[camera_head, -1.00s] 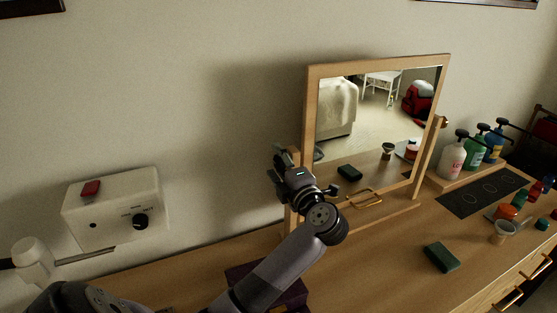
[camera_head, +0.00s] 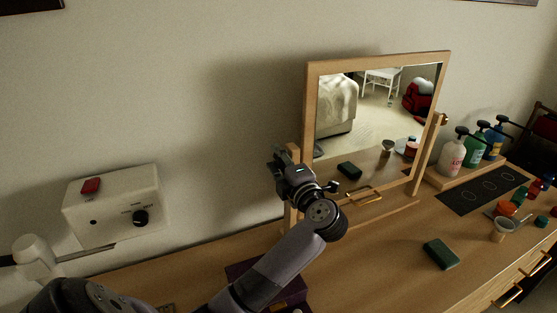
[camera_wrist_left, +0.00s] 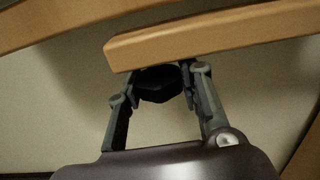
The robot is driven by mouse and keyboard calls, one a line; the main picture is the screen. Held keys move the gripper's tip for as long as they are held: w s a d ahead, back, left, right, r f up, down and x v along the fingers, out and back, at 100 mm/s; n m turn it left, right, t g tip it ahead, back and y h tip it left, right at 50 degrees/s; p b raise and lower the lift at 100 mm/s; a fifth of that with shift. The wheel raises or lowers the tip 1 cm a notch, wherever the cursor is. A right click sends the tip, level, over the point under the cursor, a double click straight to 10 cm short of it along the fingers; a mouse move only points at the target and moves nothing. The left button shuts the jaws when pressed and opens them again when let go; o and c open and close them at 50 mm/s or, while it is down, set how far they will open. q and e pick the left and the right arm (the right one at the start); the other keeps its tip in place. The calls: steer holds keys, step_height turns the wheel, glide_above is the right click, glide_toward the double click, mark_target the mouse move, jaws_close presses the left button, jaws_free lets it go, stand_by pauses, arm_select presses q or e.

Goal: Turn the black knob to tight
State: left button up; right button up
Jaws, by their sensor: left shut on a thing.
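The black knob (camera_wrist_left: 160,84) shows in the left wrist view, below a wooden bar of the mirror stand. My left gripper (camera_wrist_left: 155,78) is shut on it, with one finger on each side. In the head view my left gripper (camera_head: 281,160) is at the left post (camera_head: 293,190) of the framed mirror (camera_head: 375,115); the knob is hidden there. No tight marking can be read on it. My right gripper is not in view.
A white box (camera_head: 90,217) with a red switch and another black knob (camera_head: 140,217) is on the wall at left. A purple box (camera_head: 290,296) lies below my left arm.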

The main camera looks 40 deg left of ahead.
arm_select(q)
steer(key=y+b, duration=0.1)
steer(key=b, duration=0.1)
steer(key=t+y+b, duration=0.1)
steer(key=y+b, duration=0.1)
steer(key=b, duration=0.1)
steer(key=f+t+y+b, duration=0.1)
steer(key=b, duration=0.2)
steer(key=shift+r+t+y+b, duration=0.3)
steer(key=shift+y+b, duration=0.05)
steer(key=shift+y, duration=0.15)
steer(key=shift+r, duration=0.1)
steer(key=o, duration=0.9)
steer(key=shift+o, duration=1.2)
